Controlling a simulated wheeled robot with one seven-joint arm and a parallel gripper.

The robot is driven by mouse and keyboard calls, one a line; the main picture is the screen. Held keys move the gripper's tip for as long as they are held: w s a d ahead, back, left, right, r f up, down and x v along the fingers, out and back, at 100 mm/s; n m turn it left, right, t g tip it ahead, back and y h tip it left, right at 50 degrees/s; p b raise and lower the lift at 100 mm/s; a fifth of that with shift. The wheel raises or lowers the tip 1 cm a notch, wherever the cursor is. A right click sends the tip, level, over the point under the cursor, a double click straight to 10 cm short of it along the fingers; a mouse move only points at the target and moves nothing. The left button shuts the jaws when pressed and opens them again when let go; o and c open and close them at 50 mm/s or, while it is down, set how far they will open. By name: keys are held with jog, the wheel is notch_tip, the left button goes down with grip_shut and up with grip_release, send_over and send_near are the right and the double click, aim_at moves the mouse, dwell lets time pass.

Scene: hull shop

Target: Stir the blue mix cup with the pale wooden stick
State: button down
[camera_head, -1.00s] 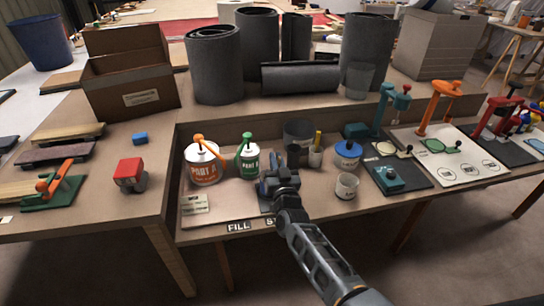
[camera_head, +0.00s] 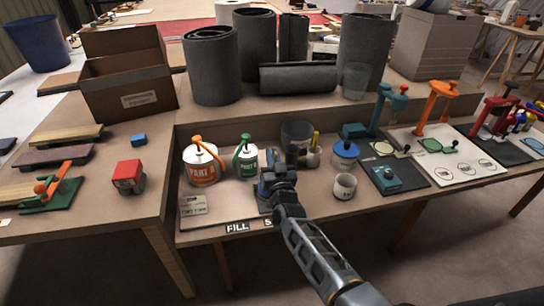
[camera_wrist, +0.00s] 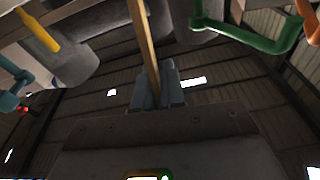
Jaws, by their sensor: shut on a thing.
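My gripper (camera_head: 275,180) is over the front middle of the bench tray in the head view. In the wrist view my gripper (camera_wrist: 158,85) is shut on the pale wooden stick (camera_wrist: 146,42), which runs from between the fingers out past the top edge. The stick cannot be made out in the head view. A bluish patch (camera_head: 263,200) shows beside and below my gripper; I cannot tell whether it is the blue mix cup or a mat. The stick's far end is out of sight, so I cannot tell whether it is in a cup.
Part A can (camera_head: 200,167) and a green-topped can (camera_head: 246,163) stand left of my gripper. The FILL label (camera_head: 237,227) is on the front edge.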

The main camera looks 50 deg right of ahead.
jog(key=shift+s+r+p, duration=0.2)
jog(key=shift+r+p, duration=0.65)
jog(key=shift+r, duration=0.05)
jog(key=shift+s+r+p, duration=0.15)
jog(key=shift+r+p, duration=0.7)
jog(key=shift+r, duration=0.1)
jog(key=shift+s+r+p, duration=0.2)
jog(key=shift+r+p, duration=0.65)
jog(key=shift+r, duration=0.15)
